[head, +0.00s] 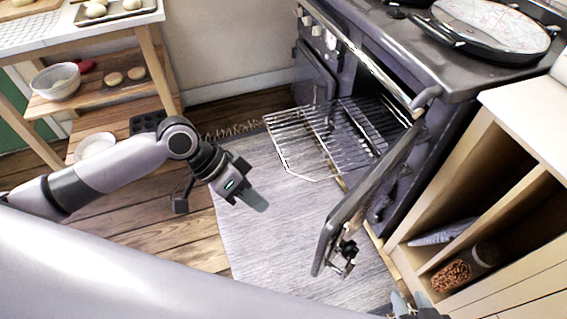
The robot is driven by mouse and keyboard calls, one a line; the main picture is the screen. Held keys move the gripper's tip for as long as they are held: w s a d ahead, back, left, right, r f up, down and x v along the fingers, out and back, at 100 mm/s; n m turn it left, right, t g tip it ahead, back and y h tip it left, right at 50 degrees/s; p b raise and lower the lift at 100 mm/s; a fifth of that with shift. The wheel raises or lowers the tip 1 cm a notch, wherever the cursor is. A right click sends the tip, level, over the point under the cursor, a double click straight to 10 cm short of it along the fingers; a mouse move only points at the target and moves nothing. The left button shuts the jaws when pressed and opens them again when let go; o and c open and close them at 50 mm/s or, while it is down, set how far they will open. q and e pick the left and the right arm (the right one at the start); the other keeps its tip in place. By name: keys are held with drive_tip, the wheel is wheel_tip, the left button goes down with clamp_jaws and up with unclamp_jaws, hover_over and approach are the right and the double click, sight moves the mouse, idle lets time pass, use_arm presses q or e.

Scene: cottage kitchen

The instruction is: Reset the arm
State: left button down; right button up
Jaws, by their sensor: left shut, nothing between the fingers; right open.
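My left arm comes in from the left, and its gripper (252,199) is over the grey rug. Its fingers are together and hold nothing. My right gripper (412,303) is only partly in view at the bottom edge, below the open oven door; its two fingertips stand apart and nothing shows between them. A large pale link of mine crosses the bottom left of the head view.
The dark oven's door (372,195) is open, and a wire rack (315,140) sticks out over the rug (270,250). A wooden shelf unit (515,205) stands right, with a jar (464,269). A wooden table (100,38) with trays stands at left.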

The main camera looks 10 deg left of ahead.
use_arm(q)
drive_tip(key=d+f+n+t+p, duration=0.2)
drive_tip(key=d+f+t, duration=0.1)
drive_tip(key=d+t, duration=0.15)
drive_tip(key=s+a+f+n+t+y+p, duration=0.2)
drive_tip(key=s+a+f+n+t+y, duration=0.2)
drive_tip(key=s+a, duration=0.5)
drive_tip(key=shift+a+f+t+y+p, duration=0.4)
drive_tip(key=shift+a+f+t+y, duration=0.15)
drive_tip(key=shift+a+t, duration=0.3)
